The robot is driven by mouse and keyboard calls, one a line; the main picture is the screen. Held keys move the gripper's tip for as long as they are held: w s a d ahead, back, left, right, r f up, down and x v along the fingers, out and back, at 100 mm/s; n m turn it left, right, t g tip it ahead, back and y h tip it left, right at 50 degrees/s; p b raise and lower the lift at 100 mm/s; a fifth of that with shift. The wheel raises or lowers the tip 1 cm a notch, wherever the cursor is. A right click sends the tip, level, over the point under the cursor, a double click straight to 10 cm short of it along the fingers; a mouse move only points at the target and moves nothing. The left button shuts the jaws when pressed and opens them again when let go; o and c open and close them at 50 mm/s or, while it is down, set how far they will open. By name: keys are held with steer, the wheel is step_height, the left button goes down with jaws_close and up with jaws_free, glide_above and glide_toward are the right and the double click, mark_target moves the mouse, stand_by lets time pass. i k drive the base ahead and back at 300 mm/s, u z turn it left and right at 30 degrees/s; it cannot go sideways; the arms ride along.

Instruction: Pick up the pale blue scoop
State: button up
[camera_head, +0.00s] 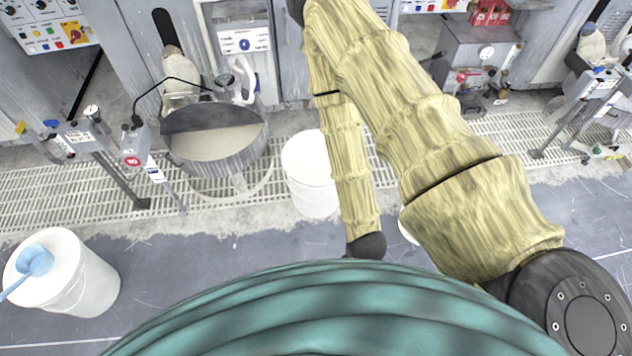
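The pale blue scoop (36,261) lies on top of a white bucket (92,285) at the lower left. Its rounded head is over the bucket's top, and its handle runs down and left out of the picture. My arm, in a yellowish sleeve, folds up and back down through the middle and right. Its lower dark end shows just above my teal-covered body, well to the right of the scoop. My gripper's fingers do not show.
A second white bucket (311,178) stands in the middle, beside my forearm. A grey round basin (214,141) on a stand is left of it. Control posts (121,170) and machines line the back. The grey floor (190,270) between the two buckets is clear.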

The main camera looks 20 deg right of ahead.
mark_target(34, 259)
steer(key=u, duration=1.5)
steer(key=k, duration=0.5)
steer(key=z, duration=1.05)
steer(key=i, duration=0.9)
steer(key=u, duration=2)
